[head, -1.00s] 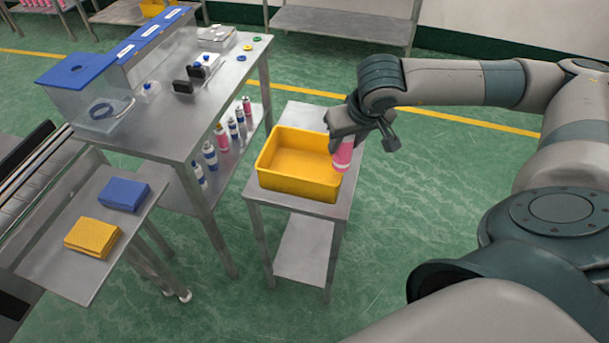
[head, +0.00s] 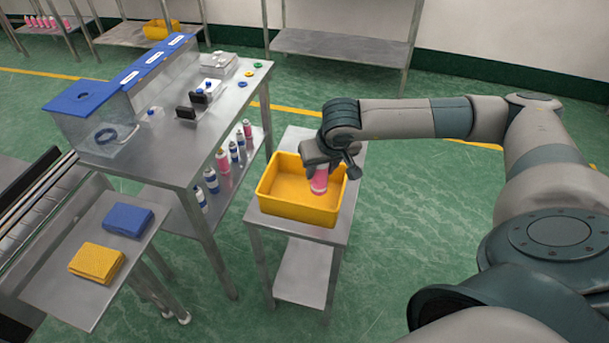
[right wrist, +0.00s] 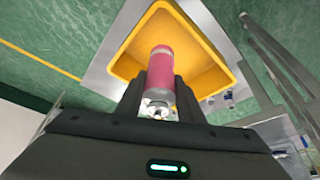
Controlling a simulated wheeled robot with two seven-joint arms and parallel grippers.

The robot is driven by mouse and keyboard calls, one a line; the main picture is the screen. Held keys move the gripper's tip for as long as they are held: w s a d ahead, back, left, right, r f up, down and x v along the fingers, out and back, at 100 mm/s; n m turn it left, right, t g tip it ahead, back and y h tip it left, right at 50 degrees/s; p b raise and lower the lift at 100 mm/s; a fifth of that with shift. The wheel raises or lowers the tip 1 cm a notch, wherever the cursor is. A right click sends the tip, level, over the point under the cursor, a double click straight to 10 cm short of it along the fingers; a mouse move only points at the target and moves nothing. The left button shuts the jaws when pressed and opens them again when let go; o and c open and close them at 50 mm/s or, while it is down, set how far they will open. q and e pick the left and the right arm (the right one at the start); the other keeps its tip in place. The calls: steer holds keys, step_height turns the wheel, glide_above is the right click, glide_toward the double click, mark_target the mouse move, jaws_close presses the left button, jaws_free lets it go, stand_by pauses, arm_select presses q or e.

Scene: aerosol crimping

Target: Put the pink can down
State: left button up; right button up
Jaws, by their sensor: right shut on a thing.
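The pink can (head: 319,181) is in my right gripper (head: 320,167), over the yellow bin (head: 287,212) in the head view. In the right wrist view the can (right wrist: 161,68) sits between the two dark fingers of the gripper (right wrist: 160,92), which are shut on it. The yellow bin (right wrist: 133,52) lies beyond the can there, and its floor under the can looks bare. I cannot tell whether the can touches the bin floor. My left gripper is not in view.
The bin stands on a small metal table (head: 343,213). Left of it is a larger metal table (head: 165,140) with clear boxes on top and several cans on its lower shelf. A side shelf holds a blue cloth (head: 128,220) and a yellow cloth (head: 96,263).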

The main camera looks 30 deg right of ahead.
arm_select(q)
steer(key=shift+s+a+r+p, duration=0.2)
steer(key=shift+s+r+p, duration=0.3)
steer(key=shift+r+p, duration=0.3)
arm_select(e)
steer(key=w+f, duration=0.1)
steer(key=w+a+f, duration=0.1)
steer(key=w, duration=0.1)
steer(key=w+f, duration=0.1)
steer(key=shift+w+a, duration=0.35)
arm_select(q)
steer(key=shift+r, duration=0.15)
arm_select(e)
step_height(320, 180, down, 3)
steer(key=shift+f+p, duration=0.2)
steer(key=shift+p, duration=0.7)
steer(key=shift+f, duration=0.25)
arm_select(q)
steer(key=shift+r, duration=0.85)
arm_select(e)
steer(key=shift+f, duration=0.1)
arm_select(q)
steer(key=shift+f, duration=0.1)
